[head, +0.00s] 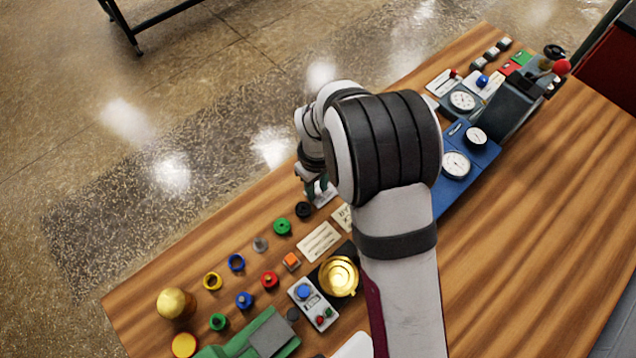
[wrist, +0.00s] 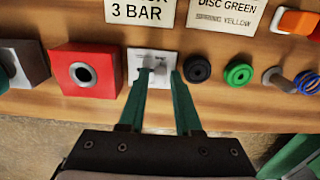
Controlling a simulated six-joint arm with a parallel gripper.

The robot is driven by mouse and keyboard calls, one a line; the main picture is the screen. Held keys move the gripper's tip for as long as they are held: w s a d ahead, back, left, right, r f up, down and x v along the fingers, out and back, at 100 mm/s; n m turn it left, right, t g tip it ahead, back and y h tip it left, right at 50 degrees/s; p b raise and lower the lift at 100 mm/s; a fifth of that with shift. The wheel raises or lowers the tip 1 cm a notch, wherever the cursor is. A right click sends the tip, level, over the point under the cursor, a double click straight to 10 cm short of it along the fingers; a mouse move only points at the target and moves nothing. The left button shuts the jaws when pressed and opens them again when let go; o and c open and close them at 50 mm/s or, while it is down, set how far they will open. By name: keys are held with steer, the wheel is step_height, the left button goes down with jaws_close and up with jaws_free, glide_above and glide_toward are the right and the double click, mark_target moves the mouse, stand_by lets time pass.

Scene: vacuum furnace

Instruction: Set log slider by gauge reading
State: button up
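My gripper (head: 315,185) points down at the left edge of the wooden table, partly hidden by my arm. In the wrist view its two green fingers (wrist: 160,76) stand apart over a white plate (wrist: 138,60). A small grey knob (wrist: 160,76) on the plate shows between the fingertips; whether they touch it I cannot tell. I cannot tell for sure which part is the log slider.
A red box with a round hole (wrist: 85,75) is left of the fingers. A black ring (wrist: 198,69) and a green ring (wrist: 238,74) are to the right. A card reading "3 BAR" (wrist: 140,12) lies behind. A brass dish (head: 338,277) and several coloured parts fill the lower left.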

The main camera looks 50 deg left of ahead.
steer(key=shift+c, duration=0.3)
jaws_close()
